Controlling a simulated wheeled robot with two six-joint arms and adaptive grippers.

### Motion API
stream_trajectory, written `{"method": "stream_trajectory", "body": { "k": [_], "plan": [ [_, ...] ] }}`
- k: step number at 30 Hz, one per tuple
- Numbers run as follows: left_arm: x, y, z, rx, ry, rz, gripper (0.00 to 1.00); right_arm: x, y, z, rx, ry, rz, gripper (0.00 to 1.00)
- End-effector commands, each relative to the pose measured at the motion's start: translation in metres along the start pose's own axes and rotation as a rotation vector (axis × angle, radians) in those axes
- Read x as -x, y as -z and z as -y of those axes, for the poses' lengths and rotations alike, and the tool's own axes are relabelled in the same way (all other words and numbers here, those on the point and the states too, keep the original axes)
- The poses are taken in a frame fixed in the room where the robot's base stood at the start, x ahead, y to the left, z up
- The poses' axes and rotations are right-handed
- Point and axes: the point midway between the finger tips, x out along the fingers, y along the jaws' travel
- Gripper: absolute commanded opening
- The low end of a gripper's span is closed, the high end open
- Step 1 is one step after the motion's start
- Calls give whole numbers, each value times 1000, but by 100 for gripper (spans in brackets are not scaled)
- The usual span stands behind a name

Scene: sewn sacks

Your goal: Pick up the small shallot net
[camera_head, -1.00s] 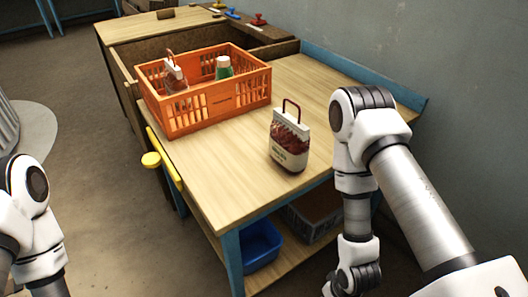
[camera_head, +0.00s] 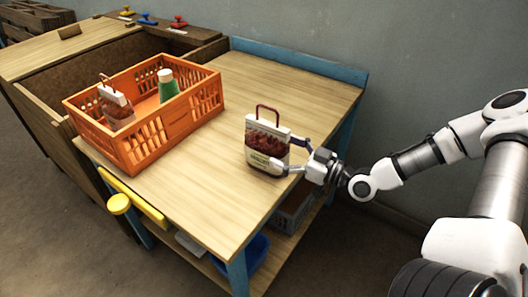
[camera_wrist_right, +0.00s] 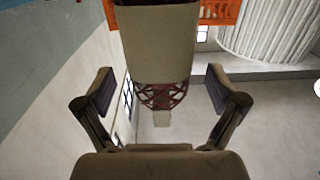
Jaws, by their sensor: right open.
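A small shallot net (camera_head: 262,151) stands upright on the wooden table, with dark red contents, a pale band and label, and a red loop handle. My right gripper (camera_head: 294,156) is open at its right side, one finger towards the far side and one towards the near side. In the right wrist view, the net's pale face (camera_wrist_right: 158,45) and red mesh lie ahead of and between the spread fingers of the right gripper (camera_wrist_right: 158,88), with gaps at both sides. My left gripper is out of view.
An orange crate (camera_head: 150,158) on the table's left holds a similar net (camera_head: 117,106) and a green bottle (camera_head: 168,90) with a white cap. A blue raised edge (camera_head: 300,62) runs along the back. The table (camera_head: 205,195) in front of the net is clear.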

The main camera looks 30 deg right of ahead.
Motion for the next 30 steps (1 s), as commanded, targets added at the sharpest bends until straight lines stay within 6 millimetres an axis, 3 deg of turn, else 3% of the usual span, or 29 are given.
{"method": "stream_trajectory", "body": {
  "k": [12,21,22,27,29,30],
  "plan": [
    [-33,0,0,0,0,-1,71,-47,0,1,3,3,5,94],
    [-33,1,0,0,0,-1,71,-53,3,1,-3,-1,3,94],
    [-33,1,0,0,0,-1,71,-53,3,1,-3,-1,3,91],
    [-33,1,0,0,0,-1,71,-53,3,1,-2,0,3,31],
    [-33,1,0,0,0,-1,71,-53,3,1,-2,-1,3,10],
    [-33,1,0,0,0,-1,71,-53,3,1,-2,0,3,3]
  ]
}}
